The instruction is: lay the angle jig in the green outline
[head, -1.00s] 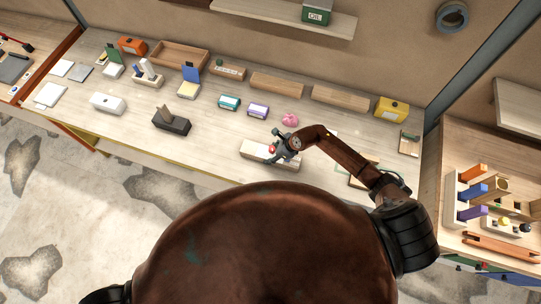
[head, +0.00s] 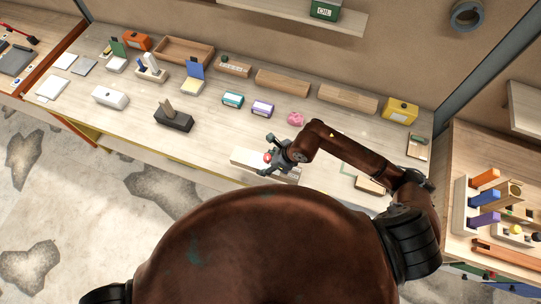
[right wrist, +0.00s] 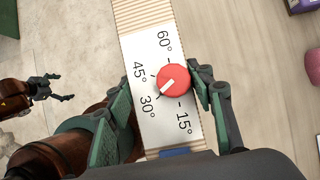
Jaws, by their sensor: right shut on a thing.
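The angle jig (head: 249,158) is a long pale wooden block near the front edge of the bench. In the right wrist view the jig (right wrist: 147,65) shows a white face with angle marks and a red knob. My right gripper (head: 268,165) is shut on it. The fingers (right wrist: 167,100) press its two long sides. I cannot tell whether it touches the bench.
A dark block with a slot (head: 174,120) and a white block (head: 110,97) stand left of the jig. A pink piece (head: 295,118) and a purple box (head: 262,108) lie behind it. A wooden piece (head: 370,185) lies under my right arm. Trays line the back.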

